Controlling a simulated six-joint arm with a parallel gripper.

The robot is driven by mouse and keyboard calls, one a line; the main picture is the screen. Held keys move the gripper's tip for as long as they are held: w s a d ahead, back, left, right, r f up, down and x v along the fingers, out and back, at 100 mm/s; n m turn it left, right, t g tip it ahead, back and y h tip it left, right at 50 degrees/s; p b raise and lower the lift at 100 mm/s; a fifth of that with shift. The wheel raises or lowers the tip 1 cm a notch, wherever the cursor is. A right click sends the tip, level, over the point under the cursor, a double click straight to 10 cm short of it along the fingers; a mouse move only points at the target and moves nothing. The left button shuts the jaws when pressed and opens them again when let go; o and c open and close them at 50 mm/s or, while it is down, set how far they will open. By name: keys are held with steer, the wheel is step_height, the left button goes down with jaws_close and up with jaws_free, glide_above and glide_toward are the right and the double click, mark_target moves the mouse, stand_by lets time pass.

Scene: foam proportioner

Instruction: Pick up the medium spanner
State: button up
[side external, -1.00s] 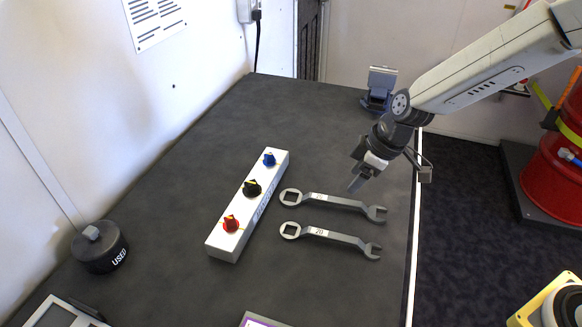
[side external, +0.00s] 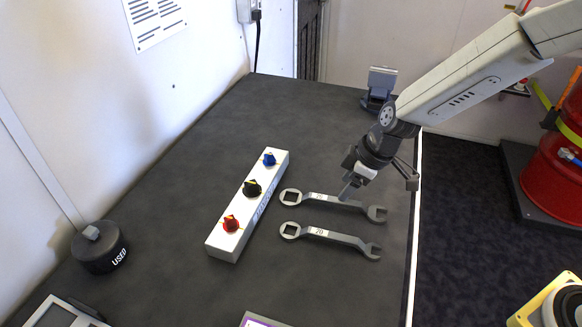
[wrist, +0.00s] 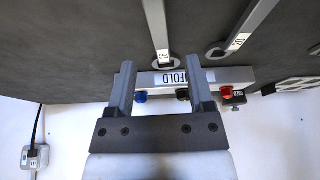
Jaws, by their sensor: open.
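Two grey spanners lie side by side on the dark bench in the side view, each with a ring end at left and an open jaw at right. The nearer spanner (side external: 333,235) has a label reading 20. The farther spanner (side external: 326,200) also has a label, too small to read for certain. I cannot tell for sure which is the medium one. My gripper (side external: 346,194) is open, pointing down over the farther spanner's handle. In the wrist view my gripper (wrist: 159,64) has this spanner (wrist: 156,28) in line between its fingers; contact cannot be judged. The nearer spanner (wrist: 246,30) lies outside them.
A white manifold block (side external: 241,206) with blue, black and red knobs stands left of the spanners. A black USED pot (side external: 98,250) is at far left. A dark stand (side external: 379,90) is at the back. The bench (side external: 330,285) is clear between these.

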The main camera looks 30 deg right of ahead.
mark_target(334, 199)
steer(key=shift+x, duration=2.5)
steer(key=shift+a, duration=0.1)
jaws_close()
